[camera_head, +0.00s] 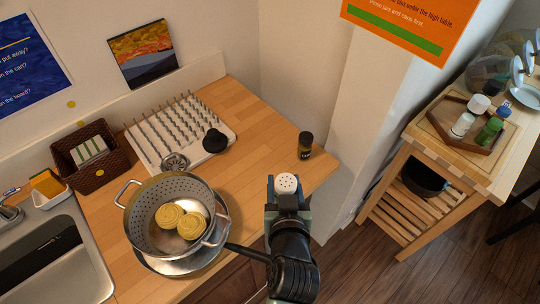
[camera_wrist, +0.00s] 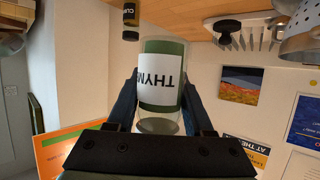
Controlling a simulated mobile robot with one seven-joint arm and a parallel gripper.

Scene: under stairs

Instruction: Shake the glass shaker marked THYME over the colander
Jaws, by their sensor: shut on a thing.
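My gripper (camera_head: 288,200) is shut on the glass shaker marked THYME (camera_wrist: 162,72), whose label and green contents show in the wrist view. That view is upside down, with the counter at the top; the shaker is upright. In the head view its white perforated cap (camera_head: 287,183) faces up, and the gripper hides most of its body. The grey metal colander (camera_head: 140,232) is on the counter left of my gripper, apart from it. It holds two yellow pasta nests (camera_head: 181,221) and sits over a metal pan (camera_head: 190,267).
A dark labelled jar (camera_head: 305,146) stands near the counter's right end. A peg rack (camera_head: 150,145), a black knobbed object (camera_head: 214,141) and a brown basket (camera_head: 88,153) are behind the colander. On the right, a wooden cart (camera_head: 425,145) carries a tray of shakers (camera_head: 466,129).

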